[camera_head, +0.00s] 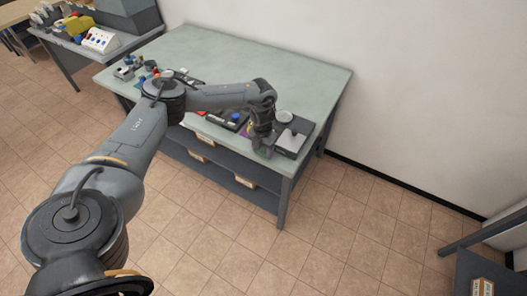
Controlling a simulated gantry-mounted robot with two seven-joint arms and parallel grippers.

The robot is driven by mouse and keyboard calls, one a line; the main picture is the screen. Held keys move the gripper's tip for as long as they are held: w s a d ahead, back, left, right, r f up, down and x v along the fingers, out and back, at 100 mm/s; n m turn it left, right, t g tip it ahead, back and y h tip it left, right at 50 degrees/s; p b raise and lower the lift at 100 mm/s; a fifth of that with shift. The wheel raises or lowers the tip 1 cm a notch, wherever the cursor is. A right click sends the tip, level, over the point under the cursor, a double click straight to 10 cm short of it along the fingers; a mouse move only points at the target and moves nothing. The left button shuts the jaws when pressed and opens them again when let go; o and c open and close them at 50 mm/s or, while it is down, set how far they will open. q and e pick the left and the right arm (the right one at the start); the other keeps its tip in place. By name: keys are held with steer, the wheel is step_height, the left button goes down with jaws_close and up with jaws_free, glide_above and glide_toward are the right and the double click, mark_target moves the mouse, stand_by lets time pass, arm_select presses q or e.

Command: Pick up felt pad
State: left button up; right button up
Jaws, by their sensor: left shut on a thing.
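My left gripper (263,147) points down at the front edge of the pale green worktable (270,75), near its right end. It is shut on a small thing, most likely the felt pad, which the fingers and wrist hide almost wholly. My right gripper is not in view.
Dark trays with small items (235,120) lie to the left. The table's back is clear. A shelf (220,165) runs below.

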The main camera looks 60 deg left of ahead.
mark_target(263, 151)
arm_select(q)
steer(key=shift+r, duration=0.1)
steer(key=shift+r, duration=0.5)
step_height(263, 151, up, 3)
steer(key=shift+r+p, duration=0.1)
steer(key=shift+p, duration=0.35)
steer(key=w+d+r+p, duration=0.1)
steer(key=w+d+r, duration=0.5)
steer(key=w+d, duration=0.1)
steer(key=shift+w+d+r+p, duration=0.3)
steer(key=shift+w+d+p, duration=0.1)
steer(key=shift+w, duration=0.5)
steer(key=o, duration=0.3)
steer(key=shift+c, duration=0.9)
